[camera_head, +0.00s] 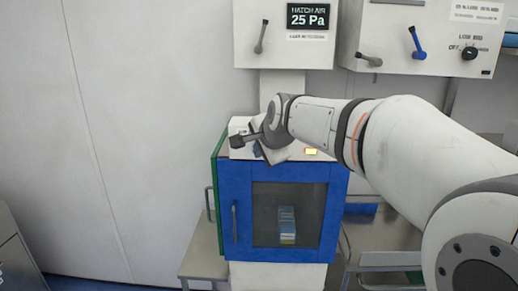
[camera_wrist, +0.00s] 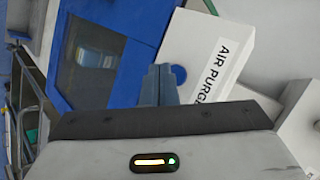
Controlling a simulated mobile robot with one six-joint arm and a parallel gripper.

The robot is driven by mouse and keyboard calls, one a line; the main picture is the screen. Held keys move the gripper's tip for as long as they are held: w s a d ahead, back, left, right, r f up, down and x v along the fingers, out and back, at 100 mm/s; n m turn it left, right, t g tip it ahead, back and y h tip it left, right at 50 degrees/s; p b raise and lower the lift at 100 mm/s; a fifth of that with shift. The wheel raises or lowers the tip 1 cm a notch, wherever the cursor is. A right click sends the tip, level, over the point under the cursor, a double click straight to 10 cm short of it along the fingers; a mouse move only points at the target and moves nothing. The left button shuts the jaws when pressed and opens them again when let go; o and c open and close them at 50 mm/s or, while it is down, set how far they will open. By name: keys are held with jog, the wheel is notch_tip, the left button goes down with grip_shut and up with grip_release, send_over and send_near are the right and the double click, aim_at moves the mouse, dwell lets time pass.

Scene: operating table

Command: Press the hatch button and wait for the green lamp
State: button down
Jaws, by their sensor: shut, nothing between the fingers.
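The pass-through hatch (camera_head: 233,180) has a blue front door, shut, with a dark window. A small blue-and-white pack (camera_head: 287,225) stands behind the glass. It also shows through the window in the wrist view (camera_wrist: 95,55). A round blue button (camera_wrist: 179,74) sits on a white box labelled "AIR PURG…", its end cut off from sight. My gripper (camera_wrist: 158,72) is shut and empty, its fingertips right beside the button in the picture; I cannot tell whether they touch it. A lamp (camera_head: 311,151) on the hatch top glows yellow-amber. My wrist partly hides the hatch top.
A wall panel (camera_head: 308,16) above reads "HATCH AIR 25 Pa". A control box (camera_head: 430,50) with levers and a knob hangs right of it. A metal side table (camera_head: 203,262) stands left of the hatch, a steel cart (camera_head: 385,240) right.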

jog(key=s+b, duration=0.1)
jog(key=s, duration=0.4)
jog(key=shift+a, duration=0.1)
dwell(0.3)
dwell(0.5)
jog(key=s+d+f+n+g+h, duration=0.1)
jog(key=s+d+f+n+g, duration=0.1)
jog(key=s+d+f, duration=0.3)
jog(key=s+d+f+n+g+h, duration=0.1)
jog(key=s+d+f+n, duration=0.4)
jog(key=s, duration=0.6)
jog(key=s+d+f+n+g+h, duration=0.1)
jog(key=s+d+f+n+g, duration=0.2)
jog(key=s+d+f, duration=0.3)
notch_tip(320, 180, down, 3)
jog(key=s+n, duration=0.1)
jog(key=s, duration=0.1)
jog(key=shift+s+h, duration=0.3)
dwell(1.1)
